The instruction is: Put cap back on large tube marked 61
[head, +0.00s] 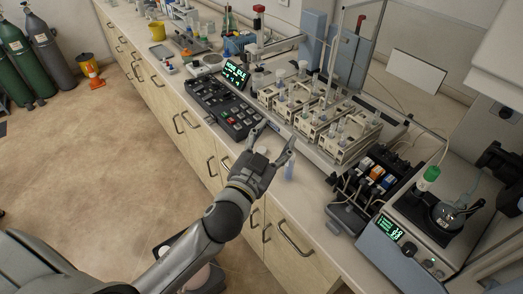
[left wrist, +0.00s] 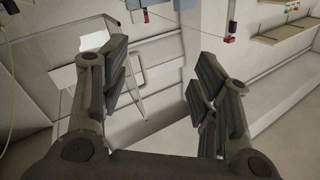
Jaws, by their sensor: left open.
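My left gripper (head: 275,134) is over the front edge of the counter, with its fingers spread apart. In the left wrist view the same gripper (left wrist: 165,85) is open, with nothing between its fingers. A small pale blue upright piece (head: 289,170) stands just beside the gripper's right finger; it may be a tube, but I cannot read a mark on it. Racks (head: 345,140) with several capped vessels stand behind the gripper. No number 61 is legible, and I cannot pick out a loose cap. My right gripper is not in view.
A black control panel (head: 225,108) with a lit green screen (head: 236,72) lies left of the racks. A dark block of coloured modules (head: 375,178) and an instrument with a green-topped part (head: 430,174) stand at the right. The counter's front strip (head: 315,195) is mostly clear.

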